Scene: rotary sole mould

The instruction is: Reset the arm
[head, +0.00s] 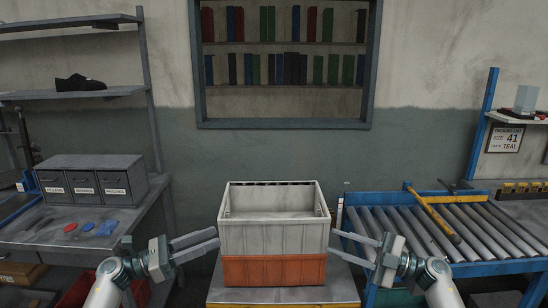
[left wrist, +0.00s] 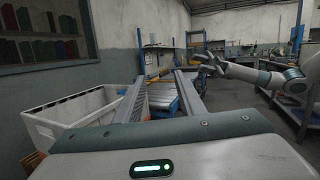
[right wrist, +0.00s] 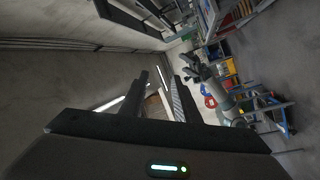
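My left gripper (head: 218,238) is at the left side of the white crate (head: 275,238), its fingers pointing right towards the crate. In the left wrist view its two fingers (left wrist: 160,80) stand apart with nothing between them. My right gripper (head: 333,242) is at the crate's right side, its fingers pointing left. In the right wrist view its fingers (right wrist: 160,80) are also apart and empty. The white crate stands on an orange crate (head: 275,271). I cannot tell whether the fingertips touch the crate. The visible inside of the white crate looks empty.
A bench (head: 30,238) with labelled drawers (head: 85,183) and small coloured pieces (head: 88,227) is at the left. A roller conveyor (head: 480,236) with a yellow-handled tool (head: 440,220) is at the right. A dark shoe (head: 80,82) sits on the upper left shelf.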

